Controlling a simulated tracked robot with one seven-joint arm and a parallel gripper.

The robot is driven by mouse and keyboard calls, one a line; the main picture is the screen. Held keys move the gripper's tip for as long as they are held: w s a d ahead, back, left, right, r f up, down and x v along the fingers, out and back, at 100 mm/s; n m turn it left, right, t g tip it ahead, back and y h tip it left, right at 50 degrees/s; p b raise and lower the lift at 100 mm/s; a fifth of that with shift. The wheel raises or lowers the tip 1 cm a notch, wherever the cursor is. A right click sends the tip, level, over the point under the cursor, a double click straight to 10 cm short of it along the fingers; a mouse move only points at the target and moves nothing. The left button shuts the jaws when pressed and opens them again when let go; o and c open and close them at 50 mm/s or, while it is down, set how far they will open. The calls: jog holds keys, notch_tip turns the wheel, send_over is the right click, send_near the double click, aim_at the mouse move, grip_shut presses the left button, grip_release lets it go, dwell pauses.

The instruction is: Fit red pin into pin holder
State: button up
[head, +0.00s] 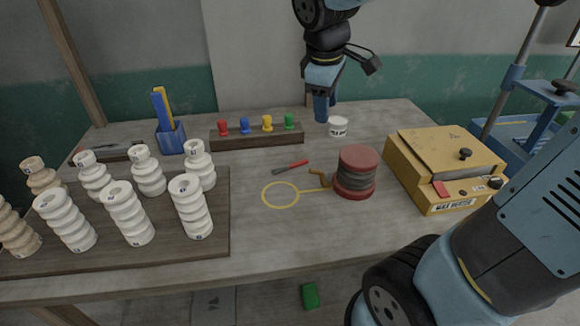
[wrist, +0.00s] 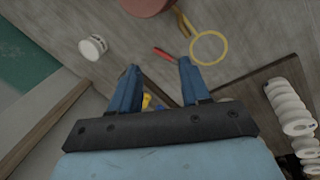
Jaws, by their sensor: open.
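The red pin (head: 223,128) stands upright at the left end of the pin holder (head: 256,140), a long dark wooden block. A blue pin (head: 244,126), a yellow pin (head: 267,123) and a green pin (head: 289,121) stand along the same block. I cannot tell how deep the red pin sits. My gripper (head: 322,118) points down, open and empty, right of the holder and away from the red pin. In the wrist view, the gripper (wrist: 159,66) partly hides the holder, with the yellow pin (wrist: 147,101) between its fingers. The red pin does not show there.
A white jar (head: 338,127) stands close to my gripper. In front lie a red-handled tool (head: 292,166), a yellow ring (head: 281,195) and a red spool (head: 357,173). A yellow box (head: 445,165) is right, a blue pen cup (head: 171,138) left, stacked white pieces (head: 127,213) front left.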

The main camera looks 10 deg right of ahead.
jog(key=w+a+f+n+g+h, duration=0.1)
jog(key=w+a+f+n+h, duration=0.2)
jog(key=w+a+f+n, duration=0.65)
send_over(289, 165)
jog(key=s+a, duration=0.1)
jog(key=a, duration=0.1)
jog(key=shift+n, duration=0.45)
notch_tip(289, 165, down, 8)
jog(key=shift+a+r, duration=0.1)
jog(key=shift+r, duration=0.05)
jog(key=shift+x, duration=2.55)
jog(key=shift+w+a, duration=0.15)
grip_shut()
